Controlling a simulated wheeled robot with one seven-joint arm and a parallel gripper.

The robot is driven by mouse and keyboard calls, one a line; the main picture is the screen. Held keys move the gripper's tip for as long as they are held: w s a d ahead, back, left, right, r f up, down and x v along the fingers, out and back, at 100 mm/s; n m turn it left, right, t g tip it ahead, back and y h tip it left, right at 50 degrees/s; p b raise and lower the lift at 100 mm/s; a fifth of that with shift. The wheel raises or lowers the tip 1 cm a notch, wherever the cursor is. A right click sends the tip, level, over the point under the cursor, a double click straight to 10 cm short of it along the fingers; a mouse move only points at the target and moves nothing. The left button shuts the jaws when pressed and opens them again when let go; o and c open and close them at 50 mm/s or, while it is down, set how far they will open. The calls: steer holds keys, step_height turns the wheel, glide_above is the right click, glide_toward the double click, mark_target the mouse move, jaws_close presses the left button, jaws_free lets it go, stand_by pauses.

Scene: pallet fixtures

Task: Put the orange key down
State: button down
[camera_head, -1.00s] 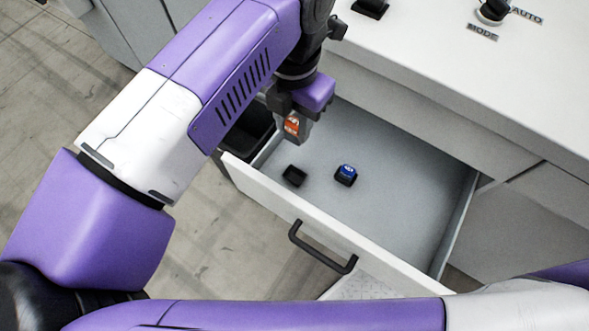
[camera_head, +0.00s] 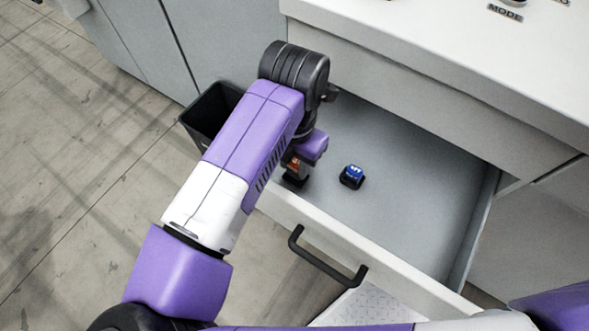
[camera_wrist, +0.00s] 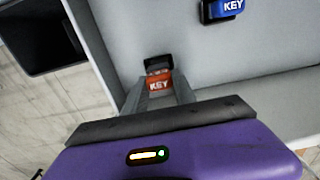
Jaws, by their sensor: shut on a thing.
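A small black holder (camera_wrist: 157,62) sits on the drawer floor right at the key's far end. In the head view the holder (camera_head: 295,181) is directly below the key, partly covered by my gripper. I cannot tell whether the key is seated in the holder or just above it.
A blue key (camera_head: 352,171) stands in its own black holder to the right in the drawer (camera_head: 410,215). The drawer front with a black handle (camera_head: 325,262) is close by. A black bin (camera_head: 208,112) stands left of the drawer. The drawer's right half is clear.

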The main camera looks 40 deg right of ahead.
mark_target(294, 171)
steer(key=shift+f+b, duration=0.5)
steer(key=shift+f, duration=1)
steer(key=shift+f, duration=0.15)
steer(key=c, duration=1)
jaws_free()
step_height(294, 171, up, 12)
steer(key=shift+r, duration=0.2)
